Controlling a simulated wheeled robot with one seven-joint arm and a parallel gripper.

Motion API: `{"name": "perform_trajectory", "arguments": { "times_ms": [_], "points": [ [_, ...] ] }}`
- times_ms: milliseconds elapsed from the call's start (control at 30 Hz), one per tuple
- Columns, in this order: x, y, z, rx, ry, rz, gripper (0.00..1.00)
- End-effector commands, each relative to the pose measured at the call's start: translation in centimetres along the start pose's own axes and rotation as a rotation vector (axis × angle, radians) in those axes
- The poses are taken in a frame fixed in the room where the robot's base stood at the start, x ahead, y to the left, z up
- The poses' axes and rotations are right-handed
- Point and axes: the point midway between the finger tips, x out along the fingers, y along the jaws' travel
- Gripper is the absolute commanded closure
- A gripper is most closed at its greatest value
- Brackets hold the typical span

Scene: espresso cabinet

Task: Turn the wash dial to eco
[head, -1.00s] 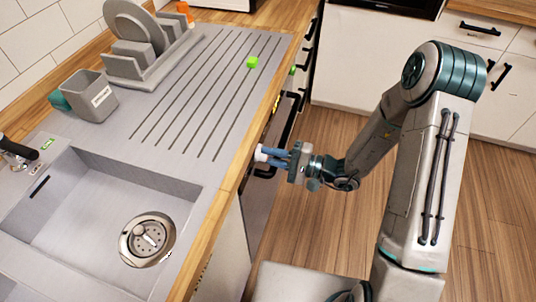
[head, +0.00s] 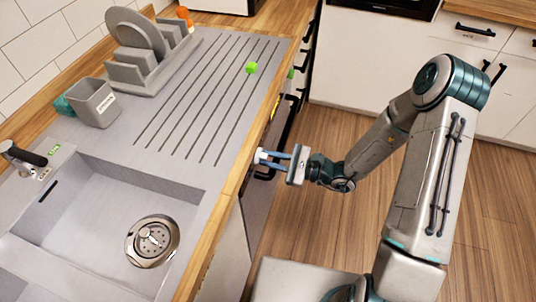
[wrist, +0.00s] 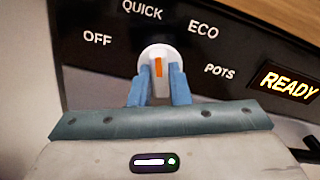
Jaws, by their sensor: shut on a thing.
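The wash dial (wrist: 157,52), white with an orange mark, is on a dark panel (wrist: 85,80) in the wrist view. Labels OFF, QUICK, ECO (wrist: 203,29) and POTS run around it. The orange mark is nearly upright and leans slightly left, closer to QUICK than to ECO. My gripper (wrist: 159,75) is shut on the dial, with one blue finger on each side. In the head view, my gripper (head: 264,156) reaches the cabinet front under the counter edge, and the white dial (head: 258,154) shows at its tips.
A lit READY display (wrist: 289,84) is right of the dial. A dark bar handle (head: 291,120) runs along the appliance front. Floor behind my arm is open.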

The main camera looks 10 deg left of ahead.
Motion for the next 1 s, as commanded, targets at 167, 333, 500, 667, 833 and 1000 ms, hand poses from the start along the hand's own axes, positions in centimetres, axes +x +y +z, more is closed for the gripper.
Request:
{"name": "perform_trajectory", "arguments": {
  "times_ms": [167, 333, 500, 667, 833, 1000],
  "points": [
    [0.04, -0.29, 0.56, 0.167, -0.008, -0.002, 1.0],
    [0.08, -0.4, 0.6, 0.328, -0.01, -0.003, 1.0],
    [0.1, -0.47, 0.59, 0.478, -0.011, -0.002, 1.0],
    [0.11, -0.57, 0.55, 0.6, -0.012, -0.003, 1.0],
    [0.08, -0.61, 0.47, 0.698, -0.012, -0.004, 1.0],
    [0.06, -0.63, 0.36, 0.762, -0.012, -0.004, 1.0]
  ]
}}
